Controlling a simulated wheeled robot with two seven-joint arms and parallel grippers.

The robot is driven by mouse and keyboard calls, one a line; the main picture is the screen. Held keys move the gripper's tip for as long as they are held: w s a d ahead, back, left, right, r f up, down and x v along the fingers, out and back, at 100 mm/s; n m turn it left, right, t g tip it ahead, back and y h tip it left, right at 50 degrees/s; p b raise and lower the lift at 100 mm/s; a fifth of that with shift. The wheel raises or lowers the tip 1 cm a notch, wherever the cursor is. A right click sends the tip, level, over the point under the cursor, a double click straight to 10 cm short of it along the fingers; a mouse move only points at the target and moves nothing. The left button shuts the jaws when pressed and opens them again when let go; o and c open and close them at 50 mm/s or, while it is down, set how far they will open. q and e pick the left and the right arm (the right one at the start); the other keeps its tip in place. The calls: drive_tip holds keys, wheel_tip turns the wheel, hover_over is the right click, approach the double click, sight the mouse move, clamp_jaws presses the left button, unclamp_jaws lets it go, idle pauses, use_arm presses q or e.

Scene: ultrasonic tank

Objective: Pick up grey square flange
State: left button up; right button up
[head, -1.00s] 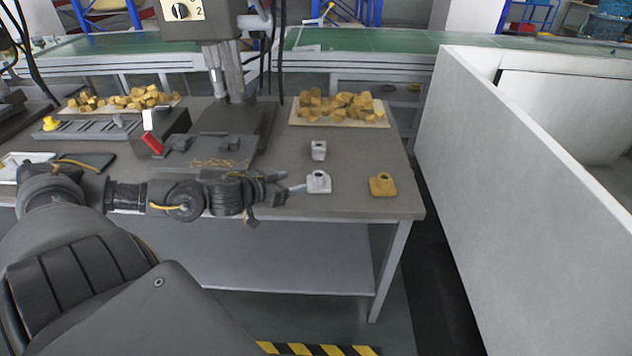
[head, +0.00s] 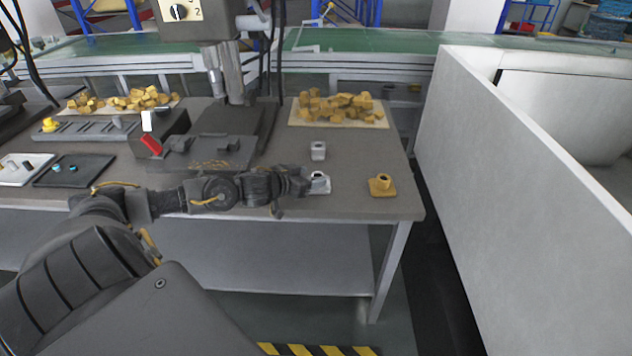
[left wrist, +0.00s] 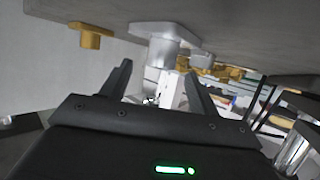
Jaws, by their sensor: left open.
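The grey square flange (head: 320,184) stands on the table near its front edge, partly hidden by my left gripper (head: 308,183) in the head view. In the left wrist view, which shows the table tilted overhead, the grey flange (left wrist: 165,42) has a flat plate and a round collar. The collar lies just ahead of and in line with the gap between the open fingers of my left gripper (left wrist: 158,68). The gap holds nothing that I can make out, and contact cannot be told. My right gripper is not in view.
A yellow flange (head: 381,186) stands to the right, near the table corner. A small grey block (head: 318,150) stands just behind the grey flange. A tray of yellow parts (head: 300,121) lies farther back. A white wall (head: 520,190) rises right of the table (head: 350,203).

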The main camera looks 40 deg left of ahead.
use_arm(q)
drive_tip(key=shift+x, duration=0.85)
drive_tip(key=c, duration=1.2)
